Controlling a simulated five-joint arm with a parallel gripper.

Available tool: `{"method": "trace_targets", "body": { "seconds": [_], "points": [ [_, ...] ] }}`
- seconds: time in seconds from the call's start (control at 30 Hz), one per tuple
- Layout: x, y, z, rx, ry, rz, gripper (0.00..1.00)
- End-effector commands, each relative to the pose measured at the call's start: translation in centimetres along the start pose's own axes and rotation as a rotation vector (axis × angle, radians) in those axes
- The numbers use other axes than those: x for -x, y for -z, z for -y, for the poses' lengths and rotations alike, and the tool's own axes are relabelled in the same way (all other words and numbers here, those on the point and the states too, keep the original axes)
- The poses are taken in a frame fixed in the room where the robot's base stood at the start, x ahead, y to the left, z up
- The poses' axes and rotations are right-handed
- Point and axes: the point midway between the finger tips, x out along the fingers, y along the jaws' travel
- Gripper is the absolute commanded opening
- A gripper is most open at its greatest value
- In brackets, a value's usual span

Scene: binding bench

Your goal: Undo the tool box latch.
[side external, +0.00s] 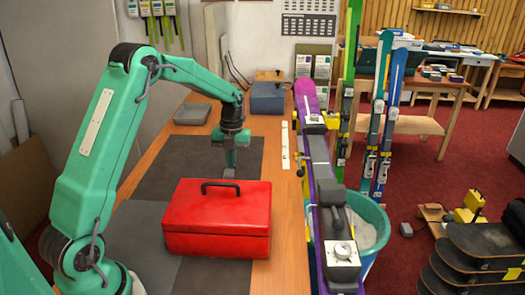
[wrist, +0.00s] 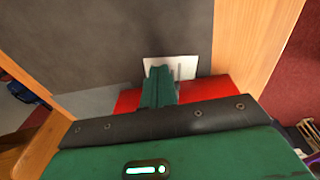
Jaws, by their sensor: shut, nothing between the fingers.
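The red tool box (side external: 216,222) sits closed on the bench mat, with a dark handle (side external: 220,186) on its lid. A strip of its red surface shows in the wrist view (wrist: 206,90). My gripper (side external: 229,172) is shut and empty, pointing down at the box's far edge in the side view. In the wrist view, its green fingers (wrist: 160,82) lie in front of a pale plate (wrist: 184,66) with a slit or thin bar, which looks like the latch at the box's edge. The fingers partly cover it; I cannot tell whether they touch it. The side view hides this latch side.
A purple ski (side external: 312,100) in clamps runs along the bench's right edge. A grey-blue box (side external: 267,98) and a flat grey case (side external: 192,113) stand at the back. A teal bin (side external: 372,230) stands off the bench.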

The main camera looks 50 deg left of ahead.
Motion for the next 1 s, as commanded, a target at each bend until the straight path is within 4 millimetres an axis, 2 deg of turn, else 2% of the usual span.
{"method": "trace_targets", "body": {
  "seconds": [0.23,0.43,1.0],
  "points": [
    [1.5,0.7,-0.1,0.0,0.0,0.002,0.0],
    [3.9,1.8,-0.2,0.0,0.0,0.004,0.0],
    [11.0,-1.2,-0.6,0.001,0.003,0.002,0.0]
  ]
}}
